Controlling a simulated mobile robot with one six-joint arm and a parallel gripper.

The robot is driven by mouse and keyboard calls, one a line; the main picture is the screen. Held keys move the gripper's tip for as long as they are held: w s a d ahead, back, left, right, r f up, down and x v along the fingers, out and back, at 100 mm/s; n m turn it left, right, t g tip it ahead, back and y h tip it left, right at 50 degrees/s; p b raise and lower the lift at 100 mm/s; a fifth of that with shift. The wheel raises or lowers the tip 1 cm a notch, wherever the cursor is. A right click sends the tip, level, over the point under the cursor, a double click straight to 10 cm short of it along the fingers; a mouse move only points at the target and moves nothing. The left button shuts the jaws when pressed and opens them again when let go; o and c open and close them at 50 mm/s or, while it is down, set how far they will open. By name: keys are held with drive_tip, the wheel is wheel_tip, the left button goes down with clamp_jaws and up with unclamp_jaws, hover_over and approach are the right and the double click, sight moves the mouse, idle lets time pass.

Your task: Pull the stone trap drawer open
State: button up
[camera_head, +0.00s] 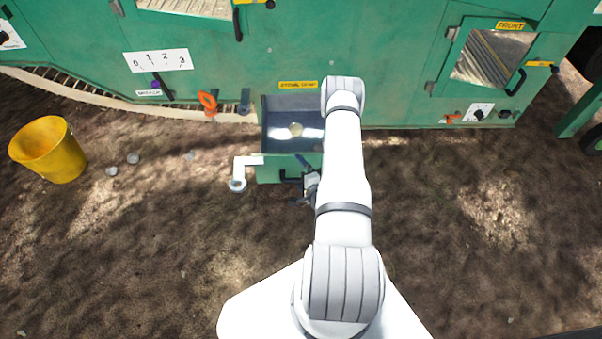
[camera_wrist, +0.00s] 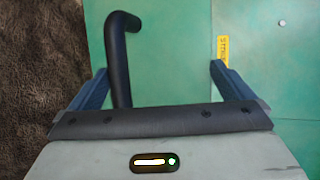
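The stone trap drawer (camera_head: 269,170) is pulled out from the green machine, below a yellow label (camera_head: 298,85). Its grey inside shows, with a small pale round object (camera_head: 295,130) in it. A black bar handle (camera_head: 290,180) is on the drawer's front. My gripper (camera_head: 308,187) is at the right part of this front, partly hidden by my arm. In the wrist view, my gripper (camera_wrist: 158,68) has its two blue fingers wide apart. The black handle (camera_wrist: 119,60) lies between them, nearer the left finger. I cannot tell whether that finger touches it.
A white bracket-like part (camera_head: 239,175) is left of the drawer. An orange handle (camera_head: 208,102) is on the machine further left. A yellow bucket (camera_head: 60,165) stands on the dirt at far left, with small stones (camera_head: 133,158) beside it. Dirt ground to the right is clear.

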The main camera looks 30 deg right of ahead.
drive_tip(key=shift+t, duration=0.7)
drive_tip(key=r, duration=0.1)
drive_tip(key=w+r, duration=0.1)
drive_tip(key=r, duration=0.3)
drive_tip(key=shift+w+d+r, duration=0.25)
drive_tip(key=shift+w+d, duration=0.1)
drive_tip(key=shift+d, duration=0.05)
drive_tip(key=f, duration=0.1)
drive_tip(key=s+f+g, duration=0.1)
drive_tip(key=a+f+g, duration=0.1)
drive_tip(key=shift+s+f, duration=0.4)
drive_tip(key=shift+s+r+p, duration=0.1)
drive_tip(key=shift+s+p, duration=0.3)
drive_tip(key=shift+s, duration=0.35)
drive_tip(key=shift+c, duration=0.2)
drive_tip(key=shift+s+r, duration=0.1)
drive_tip(key=shift+s, duration=0.25)
drive_tip(key=c, duration=0.9)
drive_tip(key=shift+o, duration=0.2)
drive_tip(key=s+a+p, duration=0.1)
drive_tip(key=s, duration=0.6)
drive_tip(key=shift+r, duration=0.25)
